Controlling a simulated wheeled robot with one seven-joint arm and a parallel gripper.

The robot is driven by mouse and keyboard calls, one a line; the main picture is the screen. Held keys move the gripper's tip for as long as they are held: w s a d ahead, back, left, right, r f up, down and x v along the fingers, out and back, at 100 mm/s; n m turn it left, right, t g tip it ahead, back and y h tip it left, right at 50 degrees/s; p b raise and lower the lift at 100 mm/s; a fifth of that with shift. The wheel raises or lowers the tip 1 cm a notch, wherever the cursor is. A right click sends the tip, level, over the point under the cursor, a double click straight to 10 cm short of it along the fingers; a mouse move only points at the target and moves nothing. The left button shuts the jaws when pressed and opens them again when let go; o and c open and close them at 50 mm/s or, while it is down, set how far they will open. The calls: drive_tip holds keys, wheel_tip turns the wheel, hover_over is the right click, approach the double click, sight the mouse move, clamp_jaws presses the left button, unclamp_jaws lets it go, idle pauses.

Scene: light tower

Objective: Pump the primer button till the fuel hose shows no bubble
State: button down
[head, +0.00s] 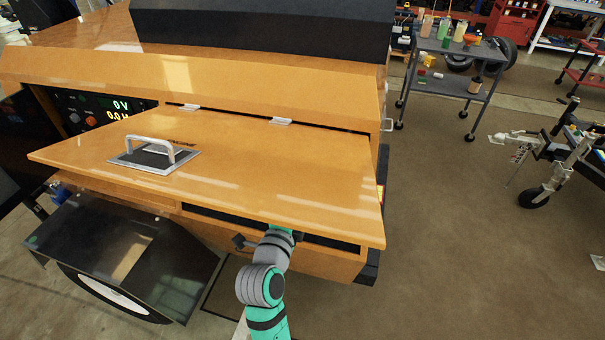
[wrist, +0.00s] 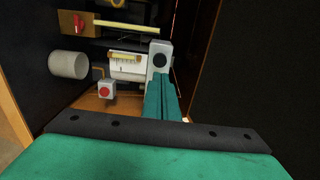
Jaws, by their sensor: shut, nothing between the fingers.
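In the wrist view my gripper (wrist: 161,82) is shut, its teal fingers together and empty. The fingertips are just below, or overlapping, a grey block with a round black button (wrist: 159,60), which may be the primer button; I cannot tell whether they touch. A pale yellow tube (wrist: 125,26) runs across the top, likely the fuel hose; no bubble can be made out at this size. A grey box with a red button (wrist: 105,91) sits to the left. In the head view my arm reaches under the orange panel (head: 300,165), which hides the gripper.
A dark wall (wrist: 245,75) stands close on the right. The panel has a handle (head: 150,150). A grey cart (head: 450,70) stands behind on open floor.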

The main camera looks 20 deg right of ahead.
drive_tip(key=shift+w+a+v, duration=0.1)
drive_tip(key=shift+a+v, duration=0.05)
drive_tip(key=shift+v, duration=0.95)
drive_tip(key=shift+w+a+v, duration=0.1)
drive_tip(key=shift+a+v, duration=0.05)
drive_tip(key=shift+v, duration=0.95)
drive_tip(key=s+a+f+n+t+y, duration=0.1)
drive_tip(key=s+a+f+n+y, duration=0.35)
drive_tip(key=s+f+n, duration=0.35)
drive_tip(key=s+a+f+n+y, duration=0.3)
drive_tip(key=s+a+f+n, duration=0.25)
drive_tip(key=f+n, duration=0.35)
drive_tip(key=s+a+f+n+y, duration=0.1)
drive_tip(key=s+n, duration=0.3)
drive_tip(key=s, duration=0.7)
drive_tip(key=s+a+f+n+y, duration=0.1)
drive_tip(key=s+n, duration=0.3)
drive_tip(key=s, duration=0.7)
drive_tip(key=shift+a+y, duration=0.45)
drive_tip(key=shift+a, duration=0.35)
drive_tip(key=shift+w, duration=0.1)
